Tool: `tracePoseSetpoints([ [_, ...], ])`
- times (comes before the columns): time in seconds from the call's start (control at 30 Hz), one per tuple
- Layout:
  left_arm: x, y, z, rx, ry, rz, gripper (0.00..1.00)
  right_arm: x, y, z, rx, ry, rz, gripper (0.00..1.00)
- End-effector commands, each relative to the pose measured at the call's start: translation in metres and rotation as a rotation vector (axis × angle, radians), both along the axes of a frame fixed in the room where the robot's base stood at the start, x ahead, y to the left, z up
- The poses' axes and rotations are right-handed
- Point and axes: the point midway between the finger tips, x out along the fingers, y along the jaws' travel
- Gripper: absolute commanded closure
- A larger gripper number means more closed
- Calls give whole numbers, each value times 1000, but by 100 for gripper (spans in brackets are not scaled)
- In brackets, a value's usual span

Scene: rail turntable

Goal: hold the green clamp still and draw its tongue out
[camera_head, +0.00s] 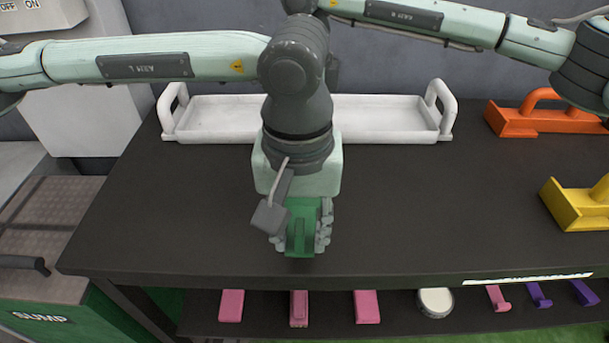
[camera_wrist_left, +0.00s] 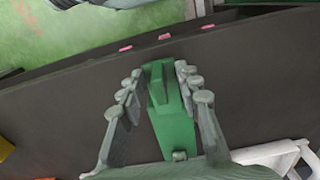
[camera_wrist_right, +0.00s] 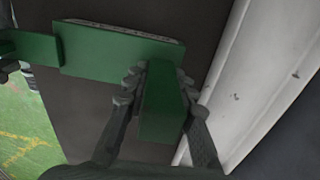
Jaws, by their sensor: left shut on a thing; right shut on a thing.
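The green clamp (camera_head: 302,228) is over the front of the dark table. My left gripper (camera_head: 302,238) is shut on it, with fingers on both sides. The left wrist view shows those fingers (camera_wrist_left: 160,72) around a narrow green upright; a wider green part (camera_wrist_left: 173,132) runs back toward the wrist. In the right wrist view my right gripper (camera_wrist_right: 160,70) is shut on a green block of the clamp (camera_wrist_right: 110,48). A narrower green bar (camera_wrist_right: 32,46) meets the wider plate at its left. My right gripper is hidden in the head view. I cannot tell which gripper holds the tongue.
A white tray (camera_head: 230,101) with raised handles stands at the table's back. Orange (camera_head: 520,122) and yellow (camera_head: 572,210) clamp-like things sit at the right. Several pink pieces (camera_head: 367,306) are on the lower shelf.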

Motion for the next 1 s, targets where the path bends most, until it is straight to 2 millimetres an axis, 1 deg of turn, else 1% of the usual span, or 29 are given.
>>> tracePoseSetpoints([
  [0.03, -4, 0, 0, -1, 4, -4, 100, 2, -1, 1, 1, -5, -3, 100],
  [0.6, -20, 1, -1, 0, 5, -4, 100, 2, -1, 1, 1, -5, -3, 100],
  [0.97, -24, 1, -1, 1, 8, -5, 100, 3, -1, 1, 1, -7, -5, 100],
  [1.0, -24, 1, -1, 1, 8, -6, 64, 3, -1, 1, 1, -7, -5, 100],
])
